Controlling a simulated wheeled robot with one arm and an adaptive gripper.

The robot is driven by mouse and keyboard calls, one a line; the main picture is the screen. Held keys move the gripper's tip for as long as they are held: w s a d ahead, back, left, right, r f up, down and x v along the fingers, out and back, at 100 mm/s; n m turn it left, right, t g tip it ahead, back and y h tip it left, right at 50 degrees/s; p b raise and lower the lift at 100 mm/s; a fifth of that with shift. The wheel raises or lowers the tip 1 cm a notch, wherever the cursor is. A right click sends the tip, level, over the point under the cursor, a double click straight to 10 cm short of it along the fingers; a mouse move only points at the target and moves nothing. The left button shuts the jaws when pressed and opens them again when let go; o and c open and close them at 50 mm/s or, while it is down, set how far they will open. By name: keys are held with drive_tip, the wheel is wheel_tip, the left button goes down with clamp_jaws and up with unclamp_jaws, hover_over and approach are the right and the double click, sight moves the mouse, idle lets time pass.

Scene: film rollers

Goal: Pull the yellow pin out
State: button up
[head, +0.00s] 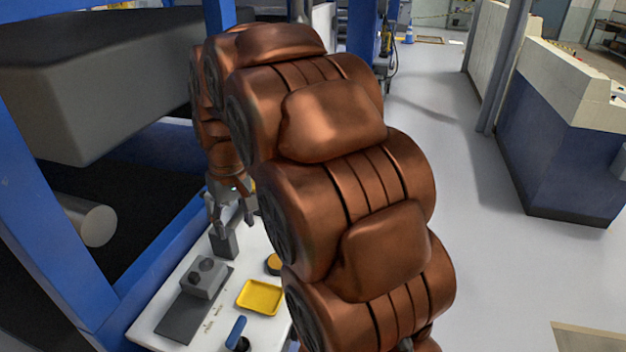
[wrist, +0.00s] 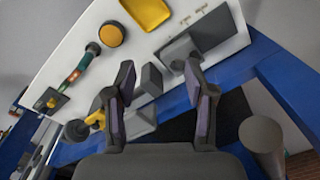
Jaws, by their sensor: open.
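A small yellow piece that looks like the yellow pin (wrist: 96,119) shows in the wrist view, left of my left finger and partly hidden by it, beside a dark grey round part (wrist: 76,130). I cannot tell how far it is inserted. My gripper (wrist: 160,82) is open and empty, its fingers on either side of a grey block (wrist: 152,79) in the picture. In the head view my gripper (head: 231,222) is above the white table by the same grey block (head: 224,243). My arm hides much of the table's right side there.
The white table (head: 155,312) carries a yellow tray (head: 260,297), an orange disc (head: 273,264), a grey knobbed box (head: 203,278) and a blue-handled item (head: 237,330). A blue frame and grey roller (wrist: 262,137) border it. Open floor (head: 440,180) lies to the right.

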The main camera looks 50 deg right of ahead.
drive_tip(key=w+d+f+m+t+b, duration=0.1)
drive_tip(key=w+d+f, duration=0.2)
drive_tip(key=w+d, duration=0.7)
drive_tip(key=w+d+f+t, duration=0.1)
drive_tip(key=w+d+f, duration=0.2)
drive_tip(key=w+d, duration=0.65)
drive_tip(key=d+f+m+t+h+b, duration=0.1)
drive_tip(key=d+f, duration=0.4)
drive_tip(key=d, duration=0.8)
drive_tip(key=d+f+t+h+b, duration=0.1)
drive_tip(key=d+f, duration=0.4)
drive_tip(key=d, duration=0.8)
drive_tip(key=shift+a+p+x, duration=0.15)
drive_tip(key=shift+p+x, duration=0.6)
drive_tip(key=shift+x, duration=1.2)
drive_tip(key=shift+a+p+x, duration=0.1)
drive_tip(key=shift+p+x, duration=0.65)
drive_tip(key=shift+x, duration=1.2)
drive_tip(key=shift+s+f, duration=0.1)
clamp_jaws()
